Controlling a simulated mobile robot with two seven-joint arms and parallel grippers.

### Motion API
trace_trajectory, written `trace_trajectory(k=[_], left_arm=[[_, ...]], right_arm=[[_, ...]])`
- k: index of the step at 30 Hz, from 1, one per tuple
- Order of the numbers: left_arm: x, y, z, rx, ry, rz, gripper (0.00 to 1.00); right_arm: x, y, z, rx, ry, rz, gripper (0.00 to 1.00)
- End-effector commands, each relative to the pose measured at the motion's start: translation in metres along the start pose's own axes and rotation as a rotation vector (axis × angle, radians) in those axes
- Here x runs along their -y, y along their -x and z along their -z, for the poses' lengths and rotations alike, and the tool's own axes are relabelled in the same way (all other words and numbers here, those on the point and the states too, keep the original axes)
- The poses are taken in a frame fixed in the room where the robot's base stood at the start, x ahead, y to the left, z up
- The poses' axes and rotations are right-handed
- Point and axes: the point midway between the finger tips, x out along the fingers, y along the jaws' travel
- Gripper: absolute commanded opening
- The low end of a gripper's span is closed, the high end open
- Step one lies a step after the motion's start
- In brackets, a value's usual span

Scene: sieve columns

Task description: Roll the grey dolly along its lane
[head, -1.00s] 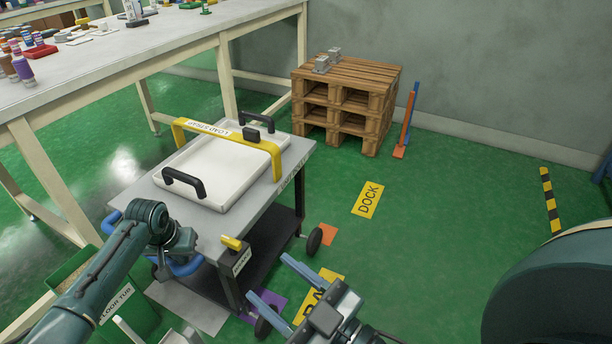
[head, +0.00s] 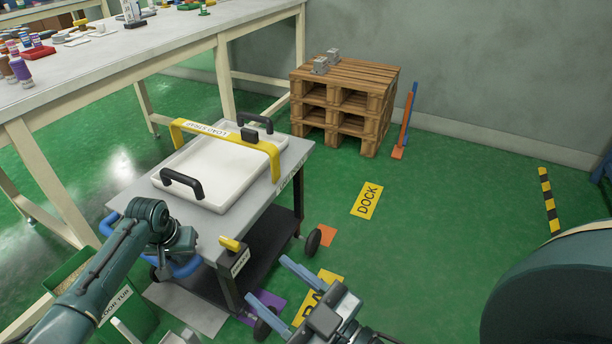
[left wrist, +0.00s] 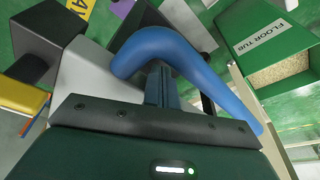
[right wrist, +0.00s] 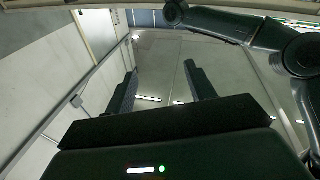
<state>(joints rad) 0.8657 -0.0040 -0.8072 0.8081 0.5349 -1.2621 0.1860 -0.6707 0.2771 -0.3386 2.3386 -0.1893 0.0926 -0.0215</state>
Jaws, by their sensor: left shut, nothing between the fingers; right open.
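The grey dolly (head: 235,208) stands on the green floor, with a white tray (head: 212,172) under a yellow load strap (head: 272,150) on its top. A blue push handle (head: 185,268) is at its near left end; it also shows in the left wrist view (left wrist: 185,45). My left gripper (left wrist: 160,85) is shut at this handle, its fingers partly hidden by the bar, with nothing seen between them. A yellow lever (head: 230,244) on a dark box is at the near corner. My right gripper (head: 272,280) is open and empty, right of the dolly.
A yellow DOCK mark (head: 367,201) lies on clear floor beyond the dolly. A wooden pallet stack (head: 345,72) is by the wall. A long workbench (head: 120,55) runs along the left. A green floor tub (head: 135,318) is near my left arm. A striped floor strip (head: 549,200) lies right.

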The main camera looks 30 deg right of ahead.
Motion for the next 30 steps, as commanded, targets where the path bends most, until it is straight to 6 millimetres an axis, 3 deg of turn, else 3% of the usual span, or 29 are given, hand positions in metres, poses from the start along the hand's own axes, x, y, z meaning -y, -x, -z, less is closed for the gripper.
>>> trace_trajectory(k=[6, 9, 30], left_arm=[[-0.002, 0.002, 0.003, -0.004, 0.0, -0.002, 0.0], [-0.002, 0.015, 0.006, -0.005, 0.0, -0.003, 0.0], [-0.002, 0.069, 0.02, -0.005, 0.001, -0.003, 0.0]], right_arm=[[0.0, -0.001, 0.001, 0.001, -0.013, 0.0, 0.55], [-0.006, -0.003, 0.011, 0.031, -0.014, -0.01, 0.55], [-0.019, 0.011, 0.004, 0.421, -0.122, -0.023, 0.55]])
